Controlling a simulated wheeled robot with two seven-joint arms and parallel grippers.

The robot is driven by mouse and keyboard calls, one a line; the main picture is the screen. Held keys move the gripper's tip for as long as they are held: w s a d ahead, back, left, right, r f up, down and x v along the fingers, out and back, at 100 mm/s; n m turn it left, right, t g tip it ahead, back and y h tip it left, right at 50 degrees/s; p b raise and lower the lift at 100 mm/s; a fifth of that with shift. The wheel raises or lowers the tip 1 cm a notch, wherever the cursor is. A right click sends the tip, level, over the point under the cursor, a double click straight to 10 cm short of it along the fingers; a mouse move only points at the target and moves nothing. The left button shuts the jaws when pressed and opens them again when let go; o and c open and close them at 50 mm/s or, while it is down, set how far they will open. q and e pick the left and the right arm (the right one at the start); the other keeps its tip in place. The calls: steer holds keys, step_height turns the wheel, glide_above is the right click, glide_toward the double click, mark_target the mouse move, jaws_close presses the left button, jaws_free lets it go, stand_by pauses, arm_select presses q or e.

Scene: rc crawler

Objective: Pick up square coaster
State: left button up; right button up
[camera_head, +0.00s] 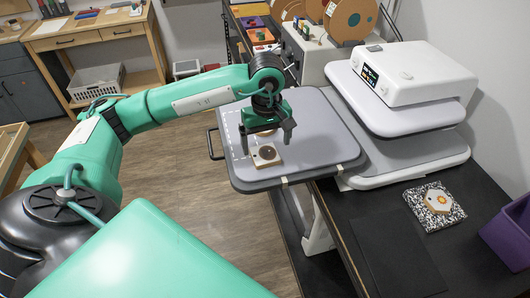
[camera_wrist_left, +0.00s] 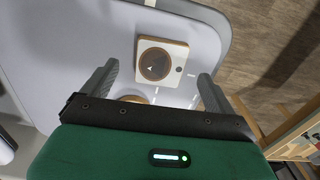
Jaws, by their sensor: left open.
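The square coaster (camera_head: 268,161), pale with a wooden edge and a dark round centre, lies flat on a grey tray-like platen. It also shows in the left wrist view (camera_wrist_left: 178,50), with a small dark dot beside the round centre. My left gripper (camera_head: 267,141) is open and empty above the platen, close to the coaster. In the left wrist view its fingers (camera_wrist_left: 158,74) are spread to either side, with the coaster ahead between and beyond the tips. I cannot tell the exact height of the fingers above it. My right gripper is not in view.
The grey platen (camera_head: 325,160) belongs to a white press (camera_head: 412,75) on its right. A tan round piece (camera_wrist_left: 132,98) lies partly hidden under my left gripper. A hexagonal piece (camera_head: 438,200) sits on a speckled square at right, near a purple bin (camera_head: 510,235).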

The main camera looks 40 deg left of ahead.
arm_select(q)
step_height(320, 180, down, 3)
steer(key=shift+s+p, duration=0.15)
steer(key=shift+p, duration=0.65)
steer(key=shift+f, duration=0.5)
steer(key=c, duration=1.1)
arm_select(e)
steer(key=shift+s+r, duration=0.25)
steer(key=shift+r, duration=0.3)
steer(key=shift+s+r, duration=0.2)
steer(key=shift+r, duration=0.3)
arm_select(q)
steer(key=shift+r, duration=0.1)
step_height(320, 180, up, 11)
steer(key=b, duration=0.4)
step_height(320, 180, up, 9)
glide_above(266, 156)
steer(key=shift+p, duration=0.35)
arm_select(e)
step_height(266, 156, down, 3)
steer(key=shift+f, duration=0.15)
